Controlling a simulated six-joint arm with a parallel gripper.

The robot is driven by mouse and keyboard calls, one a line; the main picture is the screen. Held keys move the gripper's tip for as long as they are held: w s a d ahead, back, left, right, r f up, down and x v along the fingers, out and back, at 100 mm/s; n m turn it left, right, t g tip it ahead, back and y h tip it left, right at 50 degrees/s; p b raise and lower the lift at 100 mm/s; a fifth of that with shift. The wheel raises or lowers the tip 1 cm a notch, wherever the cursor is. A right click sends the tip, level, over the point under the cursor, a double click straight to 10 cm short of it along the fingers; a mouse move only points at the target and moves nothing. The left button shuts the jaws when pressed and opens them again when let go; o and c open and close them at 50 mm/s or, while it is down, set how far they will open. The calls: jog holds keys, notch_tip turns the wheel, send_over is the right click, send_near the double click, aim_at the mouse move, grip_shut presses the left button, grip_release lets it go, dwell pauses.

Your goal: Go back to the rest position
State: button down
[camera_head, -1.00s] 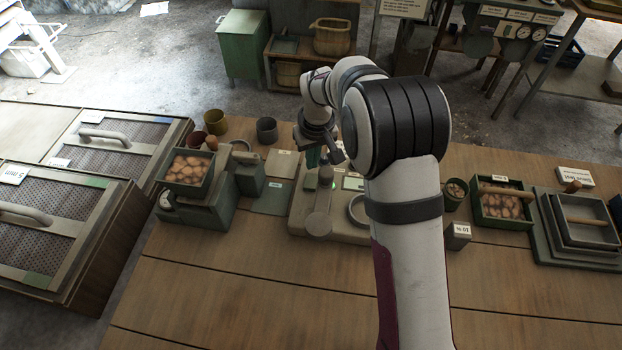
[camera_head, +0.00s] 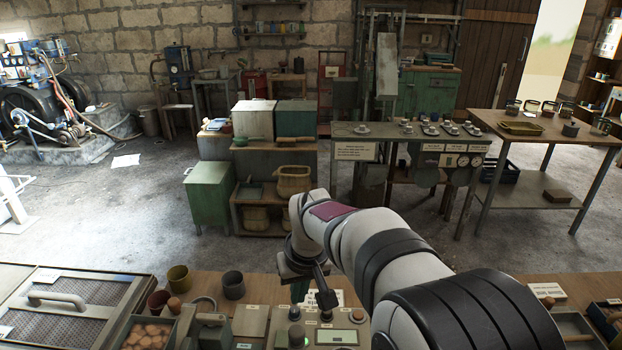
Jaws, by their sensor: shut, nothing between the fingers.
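My gripper (camera_head: 313,296) hangs at the end of my white and grey arm, low in the middle of the view. It is shut and holds nothing. It points down over the wooden bench (camera_head: 262,287), above or just behind a grey-green device with knobs and a small lit display (camera_head: 337,336). I cannot tell the exact height of the fingertips above the bench. My arm covers much of the bench to the right of the gripper.
On the bench to the left stand a dark cup (camera_head: 233,285), an olive pot (camera_head: 179,279) and a box of brown lumps (camera_head: 148,333). Beyond the bench are a green cabinet (camera_head: 209,196), shelves with baskets (camera_head: 292,181) and a side table (camera_head: 560,128). Open floor lies between.

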jog(key=s+d+r+m+t, duration=0.25)
jog(key=s+d+r, duration=0.25)
jog(key=s, duration=0.4)
jog(key=s+d+r+m+t, duration=0.1)
jog(key=s+d+r+m, duration=0.35)
jog(key=s, duration=0.35)
jog(key=s+f+m+g, duration=0.1)
jog(key=s+f+g, duration=0.2)
jog(key=s, duration=0.3)
jog(key=s+f+m+g, duration=0.1)
jog(key=s+f+g, duration=0.2)
jog(key=s+f, duration=0.2)
jog(key=shift+s+d+f, duration=0.3)
jog(key=shift+s+d, duration=0.15)
jog(key=shift+s, duration=0.55)
jog(key=c, duration=1.6)
grip_release()
